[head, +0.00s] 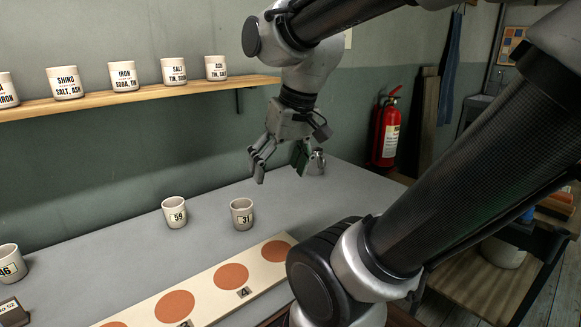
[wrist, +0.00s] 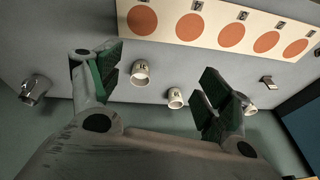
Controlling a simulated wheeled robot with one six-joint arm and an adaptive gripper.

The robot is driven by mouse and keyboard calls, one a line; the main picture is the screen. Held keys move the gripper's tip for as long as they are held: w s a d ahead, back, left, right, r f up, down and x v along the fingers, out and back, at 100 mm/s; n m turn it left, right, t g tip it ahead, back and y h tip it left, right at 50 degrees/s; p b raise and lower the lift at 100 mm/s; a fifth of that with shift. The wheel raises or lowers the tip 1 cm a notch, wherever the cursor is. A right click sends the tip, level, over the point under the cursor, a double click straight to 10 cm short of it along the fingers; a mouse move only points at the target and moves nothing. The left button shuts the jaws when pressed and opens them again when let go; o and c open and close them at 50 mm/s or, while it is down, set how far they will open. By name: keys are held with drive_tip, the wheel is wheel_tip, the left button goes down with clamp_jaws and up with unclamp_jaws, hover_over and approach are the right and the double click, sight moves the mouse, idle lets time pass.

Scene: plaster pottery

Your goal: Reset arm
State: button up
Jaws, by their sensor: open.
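My gripper (head: 281,176) hangs open and empty above the back of the grey table, beyond the cup marked 31. In the wrist view its two green-padded fingers (wrist: 160,75) stand wide apart with nothing between them. The cup marked 31 (head: 242,215) stands upright on the table. The cup marked 59 (head: 174,213) stands upright to its left. A third cup (head: 9,264) stands at the left edge of the head view. My arm hides part of the table on the right.
A pale board (head: 202,292) with several orange discs lies along the table's front. A wall shelf (head: 145,94) holds several labelled cups. A small metal object (head: 317,162) stands behind my gripper. A fire extinguisher (head: 387,132) hangs right. A dark card holder (head: 12,312) stands front left.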

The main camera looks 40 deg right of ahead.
drive_tip(key=shift+s+d+n+t+h, duration=0.2)
drive_tip(key=shift+s+d+n+t, duration=0.15)
drive_tip(key=shift+s, duration=0.2)
drive_tip(key=shift+s+d+n+t+h, duration=0.2)
drive_tip(key=shift+s+d+n+t, duration=0.1)
drive_tip(key=shift+s+n, duration=0.2)
idle(0.6)
